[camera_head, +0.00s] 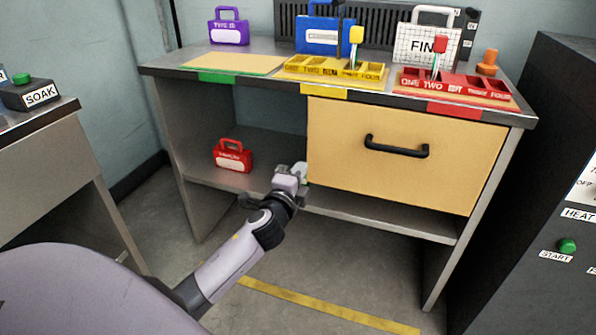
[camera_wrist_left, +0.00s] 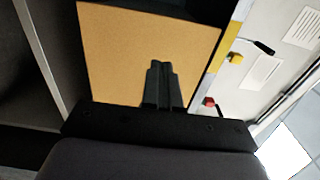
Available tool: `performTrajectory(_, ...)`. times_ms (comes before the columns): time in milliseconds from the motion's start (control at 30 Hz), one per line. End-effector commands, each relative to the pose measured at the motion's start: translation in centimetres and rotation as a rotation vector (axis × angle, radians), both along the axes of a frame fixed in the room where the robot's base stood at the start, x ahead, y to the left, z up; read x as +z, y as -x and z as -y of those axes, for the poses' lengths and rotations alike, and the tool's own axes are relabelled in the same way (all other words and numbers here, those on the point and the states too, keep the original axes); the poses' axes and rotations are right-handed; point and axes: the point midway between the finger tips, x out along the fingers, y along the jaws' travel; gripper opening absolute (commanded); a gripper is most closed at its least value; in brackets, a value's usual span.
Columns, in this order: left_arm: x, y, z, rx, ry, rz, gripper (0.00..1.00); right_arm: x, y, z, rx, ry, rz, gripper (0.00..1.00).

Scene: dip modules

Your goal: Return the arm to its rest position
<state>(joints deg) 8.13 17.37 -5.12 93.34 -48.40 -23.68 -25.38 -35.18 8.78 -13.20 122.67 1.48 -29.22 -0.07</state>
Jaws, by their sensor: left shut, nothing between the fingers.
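My left arm (camera_head: 232,262) reaches in from the lower left in the head view. Its gripper (camera_head: 301,172) is in front of the desk, near the lower left corner of the tan drawer front (camera_head: 345,150). In the left wrist view the two dark fingers (camera_wrist_left: 160,66) are together with nothing between them. The tan drawer front (camera_wrist_left: 115,50) fills much of that view behind them. I cannot tell whether the fingertips touch it. My right gripper is not in view.
A red case (camera_head: 232,158) stands on the lower shelf (camera_head: 375,216), left of the gripper. The desktop holds a purple case (camera_head: 228,30), a blue case (camera_head: 322,38), a yellow rack (camera_head: 312,70) and a red rack (camera_head: 470,90). A dark cabinet (camera_head: 530,170) stands at right.

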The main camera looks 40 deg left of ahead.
Motion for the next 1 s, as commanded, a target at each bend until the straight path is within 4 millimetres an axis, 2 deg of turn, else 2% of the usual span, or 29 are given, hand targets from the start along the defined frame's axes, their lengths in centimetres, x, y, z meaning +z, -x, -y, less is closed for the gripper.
performTrajectory(333, -0.2, 0.8, 0.3, -0.002, 0.008, -0.002, 0.0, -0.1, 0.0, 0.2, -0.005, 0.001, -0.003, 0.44)
performTrajectory(467, -2.3, 2.3, 1.8, -0.028, 0.114, -0.031, 0.0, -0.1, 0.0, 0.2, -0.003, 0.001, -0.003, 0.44)
performTrajectory(567, -5.6, 5.2, 4.4, -0.062, 0.304, -0.083, 0.0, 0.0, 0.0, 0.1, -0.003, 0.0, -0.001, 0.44)
performTrajectory(733, -10.9, 12.2, 10.2, -0.091, 0.745, -0.209, 0.0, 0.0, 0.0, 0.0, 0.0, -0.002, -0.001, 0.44)
performTrajectory(833, -12.8, 16.3, 13.3, -0.078, 0.989, -0.284, 0.0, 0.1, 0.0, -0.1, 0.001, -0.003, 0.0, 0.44)
performTrajectory(1000, -14.1, 22.4, 17.7, -0.026, 1.347, -0.393, 0.0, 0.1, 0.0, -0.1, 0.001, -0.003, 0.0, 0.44)
